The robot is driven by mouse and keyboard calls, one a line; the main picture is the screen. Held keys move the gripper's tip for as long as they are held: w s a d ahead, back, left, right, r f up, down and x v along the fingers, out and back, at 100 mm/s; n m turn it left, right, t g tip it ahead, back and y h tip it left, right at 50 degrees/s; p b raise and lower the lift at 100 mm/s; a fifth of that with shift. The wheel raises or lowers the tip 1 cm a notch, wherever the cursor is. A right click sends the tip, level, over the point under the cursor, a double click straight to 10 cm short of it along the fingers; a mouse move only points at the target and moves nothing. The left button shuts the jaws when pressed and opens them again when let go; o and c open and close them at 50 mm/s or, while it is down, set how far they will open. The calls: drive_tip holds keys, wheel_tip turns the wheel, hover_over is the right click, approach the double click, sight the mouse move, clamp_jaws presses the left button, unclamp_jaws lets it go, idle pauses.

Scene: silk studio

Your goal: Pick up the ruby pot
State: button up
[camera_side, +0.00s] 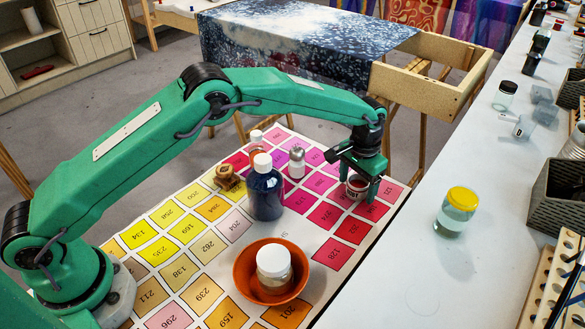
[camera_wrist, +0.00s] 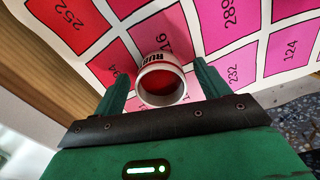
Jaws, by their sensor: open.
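The ruby pot (camera_side: 356,187) is a small white pot with a dark red top, standing on the colour chart. In the wrist view the ruby pot (camera_wrist: 161,82) shows its red inside and the letters "RUB" on its side. My gripper (camera_side: 358,190) reaches down over it from above. In the wrist view my gripper (camera_wrist: 160,88) is open, with one finger on either side of the pot. Gaps show between the fingers and the pot, so it is not gripped.
A dark blue bottle (camera_side: 265,190), a silver-topped bottle (camera_side: 297,163), a small clear bottle (camera_side: 256,141) and a brown wooden item (camera_side: 228,178) stand left of the pot. An orange bowl (camera_side: 246,284) holding a white-lidded jar (camera_side: 273,268) is nearer. A yellow-lidded jar (camera_side: 456,211) stands on the grey counter (camera_side: 400,270).

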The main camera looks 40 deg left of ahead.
drive_tip(key=shift+c, duration=0.4)
drive_tip(key=c, duration=1)
drive_tip(key=shift+r, duration=0.1)
drive_tip(key=shift+r, duration=0.85)
wheel_tip(320, 180, up, 2)
drive_tip(key=shift+r, duration=0.1)
drive_tip(key=s+d+r, duration=0.7)
drive_tip(key=s, duration=0.2)
drive_tip(key=shift+s, duration=0.2)
